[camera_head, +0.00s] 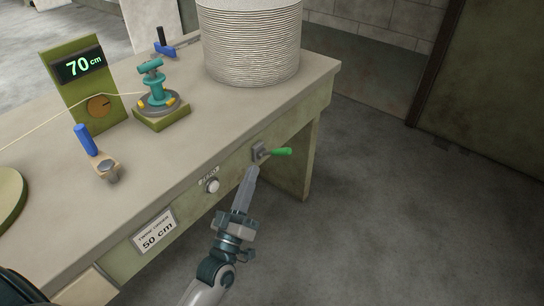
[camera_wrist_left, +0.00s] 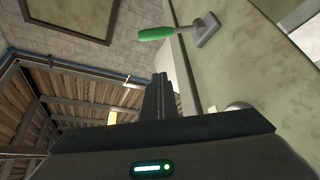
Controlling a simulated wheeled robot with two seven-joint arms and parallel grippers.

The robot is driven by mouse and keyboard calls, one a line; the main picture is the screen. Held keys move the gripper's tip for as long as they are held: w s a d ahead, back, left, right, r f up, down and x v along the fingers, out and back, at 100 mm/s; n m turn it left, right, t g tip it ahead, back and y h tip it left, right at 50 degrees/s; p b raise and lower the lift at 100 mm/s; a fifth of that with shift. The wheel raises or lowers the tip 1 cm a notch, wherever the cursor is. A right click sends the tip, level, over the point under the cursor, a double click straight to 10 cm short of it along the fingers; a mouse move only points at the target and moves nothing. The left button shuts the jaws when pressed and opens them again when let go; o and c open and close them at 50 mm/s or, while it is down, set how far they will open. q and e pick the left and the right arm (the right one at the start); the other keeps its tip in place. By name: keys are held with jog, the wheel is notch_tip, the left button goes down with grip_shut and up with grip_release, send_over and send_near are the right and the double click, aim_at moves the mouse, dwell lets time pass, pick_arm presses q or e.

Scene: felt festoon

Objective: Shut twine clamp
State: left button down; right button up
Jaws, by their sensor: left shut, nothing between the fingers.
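A green-handled lever (camera_head: 281,152) on a small grey mount (camera_head: 259,151) sits on the table's front face, its handle pointing right. It also shows in the left wrist view (camera_wrist_left: 156,33), beyond the fingers. My left gripper (camera_head: 252,172) is shut and empty, its fingertips just below the lever's mount; I cannot tell whether they touch. A teal device (camera_head: 157,88) stands on a green block on the table, and pale twine (camera_head: 45,118) runs to it from the left. Which fitting is the twine clamp is not labelled legibly. My right gripper is not in view.
A green display stand (camera_head: 85,88) reads 70 cm. A white knob (camera_head: 211,185) and a 50 cm sign (camera_head: 156,232) are on the front face. A ribbed white cylinder (camera_head: 251,45) stands at the back right.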

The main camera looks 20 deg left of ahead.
aim_at(272, 154)
pick_arm(q)
jog(key=shift+w, duration=0.1)
